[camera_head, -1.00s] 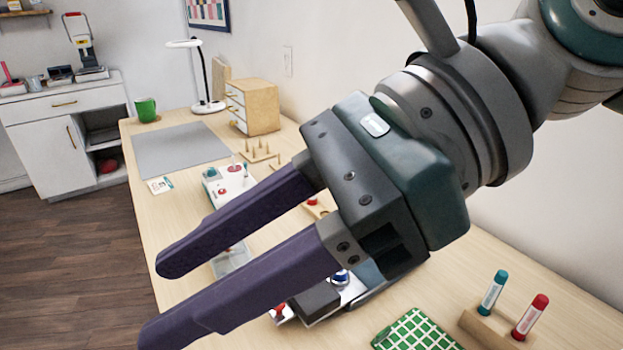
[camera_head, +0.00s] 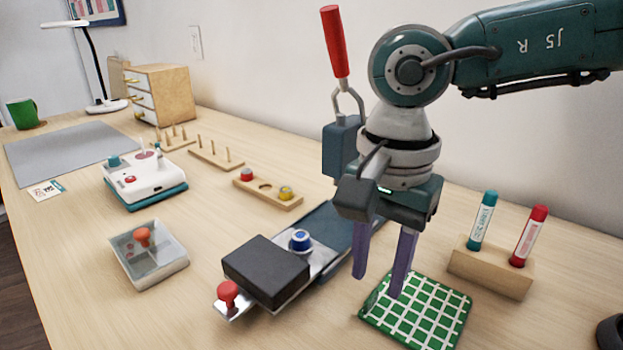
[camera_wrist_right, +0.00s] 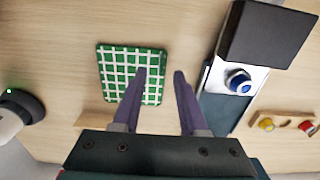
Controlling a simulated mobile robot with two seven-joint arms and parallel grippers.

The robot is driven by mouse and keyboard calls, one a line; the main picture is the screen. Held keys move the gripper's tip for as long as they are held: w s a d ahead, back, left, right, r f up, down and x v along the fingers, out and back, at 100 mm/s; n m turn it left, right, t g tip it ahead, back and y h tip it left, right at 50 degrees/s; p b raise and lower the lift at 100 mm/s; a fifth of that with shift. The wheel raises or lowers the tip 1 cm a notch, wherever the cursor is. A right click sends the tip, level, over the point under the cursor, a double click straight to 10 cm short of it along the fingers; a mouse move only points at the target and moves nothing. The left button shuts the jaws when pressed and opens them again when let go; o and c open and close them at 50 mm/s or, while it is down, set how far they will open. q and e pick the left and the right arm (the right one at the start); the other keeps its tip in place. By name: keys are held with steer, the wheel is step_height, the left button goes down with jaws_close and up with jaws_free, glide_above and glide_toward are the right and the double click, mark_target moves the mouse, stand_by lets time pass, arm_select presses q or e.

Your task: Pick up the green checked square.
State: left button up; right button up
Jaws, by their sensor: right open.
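The green checked square (camera_head: 418,312) lies flat on the table at the front right in the head view. It has white grid lines on green. My right gripper (camera_head: 378,285) points down with its purple fingers apart, over the square's left edge, with nothing between them. In the right wrist view the square (camera_wrist_right: 131,75) lies ahead of my right gripper (camera_wrist_right: 158,75); the left finger overlaps its right part, and the other finger is beside it over bare table. Whether a fingertip touches the square I cannot tell. My left gripper is not in view.
A metal device with a black block (camera_head: 266,270) stands just left of the square. A wooden holder (camera_head: 490,272) with a teal and a red tube stands at its right. A clear box (camera_head: 150,262) and a white-and-teal device (camera_head: 146,180) sit further left. Bare table lies in front.

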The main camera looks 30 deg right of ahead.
mark_target(372, 295)
step_height(372, 295, down, 3)
steer(key=shift+a+f, duration=0.1)
steer(key=shift+c, duration=0.4)
jaws_close()
